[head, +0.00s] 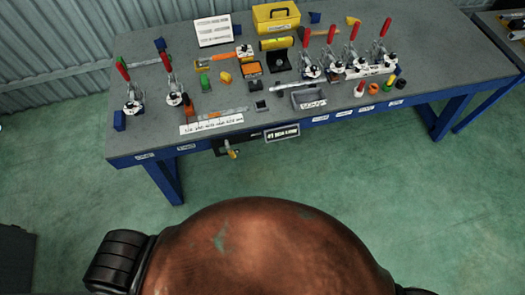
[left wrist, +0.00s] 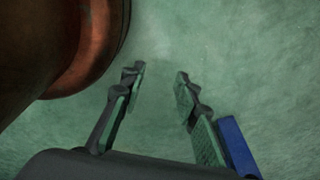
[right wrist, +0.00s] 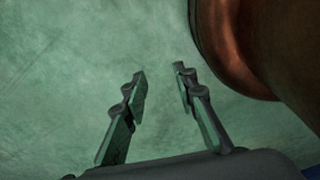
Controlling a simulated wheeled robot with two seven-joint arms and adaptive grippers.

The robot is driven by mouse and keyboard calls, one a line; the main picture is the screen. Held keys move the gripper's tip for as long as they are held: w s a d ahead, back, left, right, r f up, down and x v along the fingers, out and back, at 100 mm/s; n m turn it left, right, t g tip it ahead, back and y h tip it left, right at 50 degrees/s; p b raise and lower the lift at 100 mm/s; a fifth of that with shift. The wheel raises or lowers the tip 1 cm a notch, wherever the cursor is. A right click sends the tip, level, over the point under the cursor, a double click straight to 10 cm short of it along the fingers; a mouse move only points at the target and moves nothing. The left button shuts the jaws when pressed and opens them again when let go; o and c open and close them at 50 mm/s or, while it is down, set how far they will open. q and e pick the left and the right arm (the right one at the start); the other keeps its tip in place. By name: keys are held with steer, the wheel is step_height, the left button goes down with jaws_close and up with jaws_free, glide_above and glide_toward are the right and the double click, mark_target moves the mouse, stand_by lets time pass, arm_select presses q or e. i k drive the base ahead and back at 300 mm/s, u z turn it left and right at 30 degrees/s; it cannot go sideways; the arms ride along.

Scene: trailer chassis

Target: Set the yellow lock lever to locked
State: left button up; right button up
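A small yellow lever (head: 232,153) shows at the table's front edge, below the top. It sits on a dark bracket (head: 222,147) fixed to the edge, left of a black-and-white label plate. It is too small to tell its exact setting. My left gripper (left wrist: 160,73) is open and empty above the green floor in the left wrist view. My right gripper (right wrist: 160,71) is open and empty above the floor in the right wrist view. Neither gripper shows in the head view, and both are away from the lever.
The blue-framed table (head: 150,110) carries several red-handled toggle clamps, a yellow toolbox (head: 276,17), a grey bin (head: 308,98) and small tools. A white label strip (head: 211,123) lies near the front edge. The green floor (head: 240,180) before the table is clear.

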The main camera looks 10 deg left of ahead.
mark_target(231, 153)
steer(key=z, duration=0.75)
steer(key=k, duration=1.05)
steer(key=u, duration=1.45)
steer(key=i, duration=0.5)
steer(key=u, duration=0.1)
